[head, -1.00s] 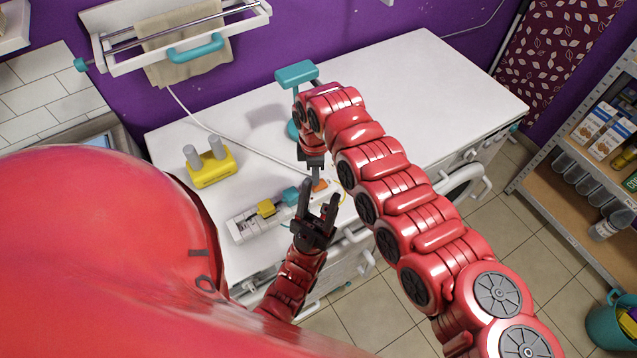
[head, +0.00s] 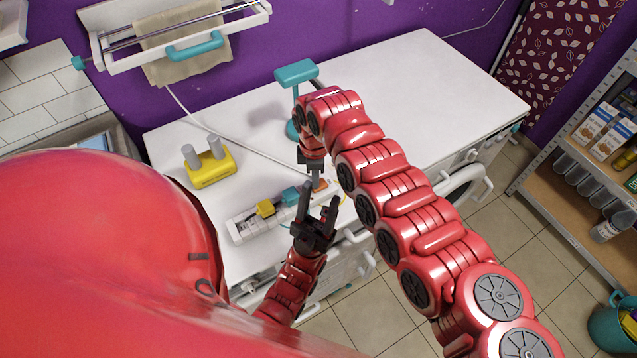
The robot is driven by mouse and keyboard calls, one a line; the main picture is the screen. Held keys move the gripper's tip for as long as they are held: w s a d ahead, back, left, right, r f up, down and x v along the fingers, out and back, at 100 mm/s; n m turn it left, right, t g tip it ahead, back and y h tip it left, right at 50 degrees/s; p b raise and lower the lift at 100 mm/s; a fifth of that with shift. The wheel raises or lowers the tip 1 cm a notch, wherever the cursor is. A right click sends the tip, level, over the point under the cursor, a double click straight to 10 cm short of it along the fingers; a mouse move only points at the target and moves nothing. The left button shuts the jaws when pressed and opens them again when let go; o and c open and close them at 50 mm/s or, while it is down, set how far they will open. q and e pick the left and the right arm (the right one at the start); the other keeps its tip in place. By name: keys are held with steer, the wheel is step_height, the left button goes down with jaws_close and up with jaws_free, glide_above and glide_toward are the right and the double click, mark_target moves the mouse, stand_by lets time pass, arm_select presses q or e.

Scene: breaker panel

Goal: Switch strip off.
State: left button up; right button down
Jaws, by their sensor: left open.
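The white power strip (head: 246,227) lies on the white counter near its front edge. A yellow plug (head: 265,208) and a teal plug (head: 290,195) sit in it. An orange switch (head: 322,184) shows at its right end, partly hidden. My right gripper (head: 317,181) points down with its tips at or just above the switch; contact and finger gap cannot be made out. My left gripper (head: 319,209) is open and empty, in front of the strip's right part and hiding some of it. Whether the switch is on or off cannot be told.
A yellow block with two grey cylinders (head: 210,165) stands behind the strip. The counter's back right is clear. A towel rack (head: 190,42) hangs on the wall.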

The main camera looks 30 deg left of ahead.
steer(key=shift+d+f, duration=0.1)
steer(key=shift+f, duration=0.15)
steer(key=shift+r, duration=0.15)
step_height(320, 180, up, 2)
steer(key=shift+w+p, duration=0.1)
steer(key=shift+p, duration=0.25)
steer(key=shift+r+p, duration=0.3)
steer(key=shift+r, duration=2.15)
